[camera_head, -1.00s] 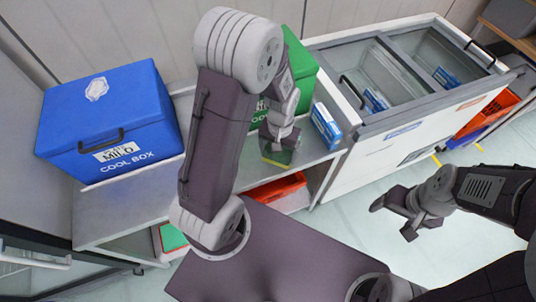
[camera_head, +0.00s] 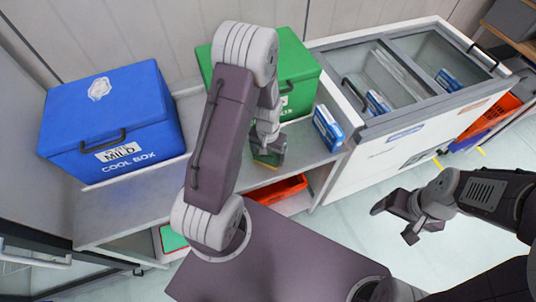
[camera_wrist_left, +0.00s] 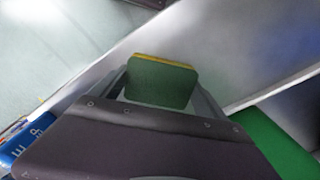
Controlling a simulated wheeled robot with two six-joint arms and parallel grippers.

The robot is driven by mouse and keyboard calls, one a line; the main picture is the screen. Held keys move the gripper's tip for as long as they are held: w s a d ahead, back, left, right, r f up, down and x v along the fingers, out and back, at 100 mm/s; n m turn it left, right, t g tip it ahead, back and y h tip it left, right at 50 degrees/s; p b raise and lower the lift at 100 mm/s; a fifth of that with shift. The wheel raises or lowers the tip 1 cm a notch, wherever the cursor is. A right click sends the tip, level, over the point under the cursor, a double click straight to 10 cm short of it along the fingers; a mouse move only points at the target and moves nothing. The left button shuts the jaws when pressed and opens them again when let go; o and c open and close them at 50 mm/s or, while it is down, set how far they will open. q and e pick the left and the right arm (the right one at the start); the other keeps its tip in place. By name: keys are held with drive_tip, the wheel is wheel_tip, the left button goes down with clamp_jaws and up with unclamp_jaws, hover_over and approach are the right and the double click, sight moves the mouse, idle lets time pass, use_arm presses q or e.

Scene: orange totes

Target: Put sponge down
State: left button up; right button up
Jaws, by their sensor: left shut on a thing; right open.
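The sponge (camera_head: 267,159) is green with a thin yellow layer. It is held in my left gripper (camera_head: 268,150), in front of the green cool box at the front part of the grey counter (camera_head: 130,205). In the left wrist view the sponge (camera_wrist_left: 160,82) sits between the two fingers, its yellow edge at the far side. I cannot tell whether it touches the counter. My right gripper (camera_head: 394,217) is open and empty, over the floor at the right.
A blue cool box (camera_head: 110,120) stands on the counter's left, a green cool box (camera_head: 298,75) behind the left arm. An orange tote (camera_head: 278,190) sits below the counter. Counter between the boxes is partly clear.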

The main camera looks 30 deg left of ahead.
use_arm(q)
drive_tip(key=o, duration=1.3)
drive_tip(key=shift+f, duration=0.1)
drive_tip(key=shift+w, duration=0.1)
wheel_tip(320, 180, up, 12)
drive_tip(key=p, duration=0.1)
drive_tip(key=shift+m+t, duration=0.3)
drive_tip(key=shift+t, duration=0.3)
drive_tip(key=s+d, duration=0.1)
drive_tip(key=s, duration=0.1)
drive_tip(key=s+d+r, duration=0.1)
drive_tip(key=s+d, duration=0.1)
drive_tip(key=s, duration=0.1)
drive_tip(key=s+d+r, duration=0.1)
drive_tip(key=s+d, duration=0.1)
drive_tip(key=s, duration=0.1)
drive_tip(key=shift+s+r, duration=0.15)
drive_tip(key=shift+r, duration=0.1)
